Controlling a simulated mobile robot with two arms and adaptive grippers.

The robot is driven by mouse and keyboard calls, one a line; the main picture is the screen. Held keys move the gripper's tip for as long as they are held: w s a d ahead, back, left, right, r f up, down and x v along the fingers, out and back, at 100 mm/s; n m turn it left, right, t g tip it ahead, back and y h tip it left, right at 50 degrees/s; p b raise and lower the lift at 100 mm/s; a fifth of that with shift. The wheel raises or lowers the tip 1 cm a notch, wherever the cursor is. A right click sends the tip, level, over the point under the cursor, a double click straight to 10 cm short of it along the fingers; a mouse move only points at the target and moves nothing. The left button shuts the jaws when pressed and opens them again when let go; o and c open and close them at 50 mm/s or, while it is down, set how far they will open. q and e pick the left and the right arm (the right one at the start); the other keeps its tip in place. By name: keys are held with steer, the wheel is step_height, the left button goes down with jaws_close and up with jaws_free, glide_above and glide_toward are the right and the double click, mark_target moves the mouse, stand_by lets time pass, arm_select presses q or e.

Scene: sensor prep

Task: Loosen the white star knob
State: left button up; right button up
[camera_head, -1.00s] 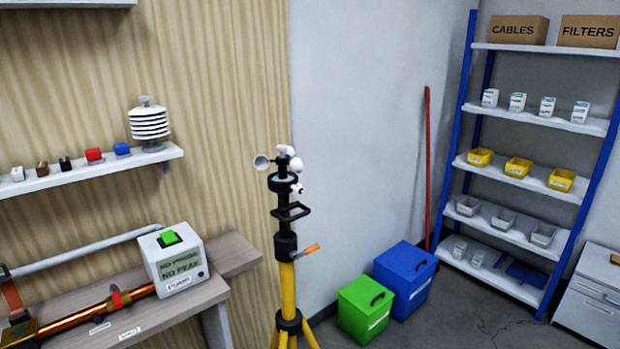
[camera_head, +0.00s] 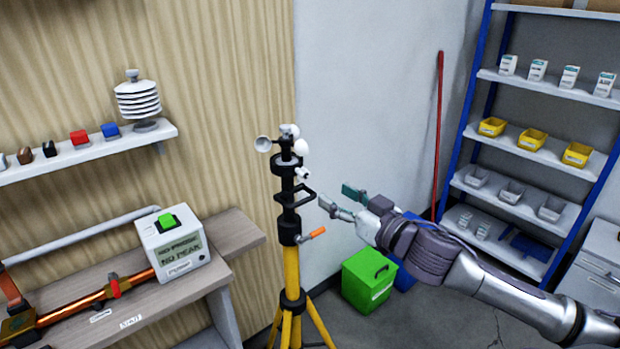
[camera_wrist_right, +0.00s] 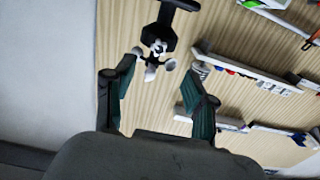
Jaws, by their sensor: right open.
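The white star knob (camera_head: 302,173) sticks out from the black collar near the top of the yellow tripod mast (camera_head: 291,270). In the right wrist view the knob (camera_wrist_right: 158,47) shows small, between and beyond the fingers, with the white wind cups just below it. My right gripper (camera_head: 338,198) is open and empty, to the right of the mast and a little lower than the knob in the head view. It is apart from the knob. My left gripper is not in view.
A black handle (camera_head: 306,196) and an orange lever (camera_head: 314,234) project from the mast below the knob. A bench with a white box (camera_head: 174,246) stands left. A green bin (camera_head: 368,284) and blue-framed shelves are right. A wall shelf (camera_head: 95,150) is on the left.

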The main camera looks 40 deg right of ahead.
mark_target(306, 177)
steer(key=w, duration=0.4)
steer(key=w+p, duration=0.1)
steer(key=w, duration=0.2)
steer(key=shift+w+a+r, duration=0.2)
steer(key=shift+w, duration=0.15)
steer(key=shift+w+a+f+p, duration=0.1)
steer(key=shift+w+p, duration=0.15)
steer(key=shift+w, duration=0.25)
steer(key=shift+w+a+f+p, duration=0.1)
steer(key=shift+w+p, duration=0.15)
steer(key=shift+w, duration=0.2)
jaws_close()
